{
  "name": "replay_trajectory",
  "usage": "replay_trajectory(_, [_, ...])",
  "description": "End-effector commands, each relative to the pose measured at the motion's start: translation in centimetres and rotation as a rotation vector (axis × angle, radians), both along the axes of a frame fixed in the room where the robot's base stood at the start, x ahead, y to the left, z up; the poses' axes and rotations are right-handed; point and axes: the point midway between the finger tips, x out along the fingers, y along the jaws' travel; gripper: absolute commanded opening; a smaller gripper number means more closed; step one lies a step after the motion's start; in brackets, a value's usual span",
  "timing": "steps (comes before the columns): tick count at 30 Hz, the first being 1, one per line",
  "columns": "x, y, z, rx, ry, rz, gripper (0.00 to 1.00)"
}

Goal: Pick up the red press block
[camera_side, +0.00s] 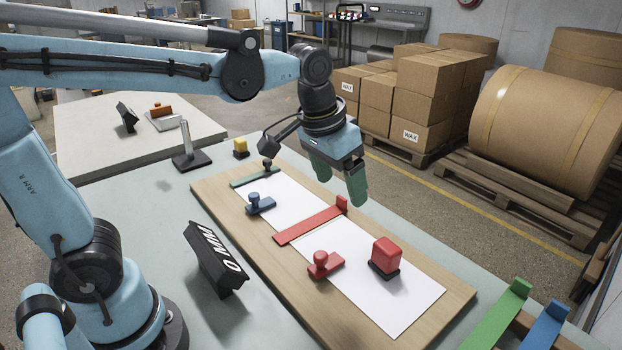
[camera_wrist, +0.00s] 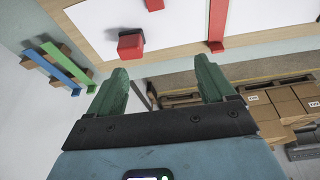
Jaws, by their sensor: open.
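The red press block (camera_side: 386,254), a red box shape on a dark base, stands upright on the white paper's near right part. It also shows in the wrist view (camera_wrist: 130,46), above and left of the gap between my fingers. My gripper (camera_side: 340,188) has two green fingers spread apart with nothing between them. In the side view it hangs above the board's far right edge, up and left of the block and clear of it. In the wrist view the fingers (camera_wrist: 160,68) point toward the board.
A red knobbed piece (camera_side: 322,265) sits left of the block. A red bar (camera_side: 310,226) with an upright end crosses the paper. A blue knobbed piece (camera_side: 260,204) lies further back. Green (camera_side: 497,314) and blue (camera_side: 545,328) bars lie at the right. A dark sign (camera_side: 215,255) stands left of the board.

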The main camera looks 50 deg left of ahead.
Motion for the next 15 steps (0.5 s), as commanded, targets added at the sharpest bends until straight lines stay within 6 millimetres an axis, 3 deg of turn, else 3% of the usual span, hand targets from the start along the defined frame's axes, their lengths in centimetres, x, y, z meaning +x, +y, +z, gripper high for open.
replay_trajectory(6, [3.6, -3.5, -0.2, 0.018, 0.146, -0.028, 0.83])
replay_trajectory(15, [5.9, -6.6, -1.5, 0.047, 0.274, -0.046, 0.83])
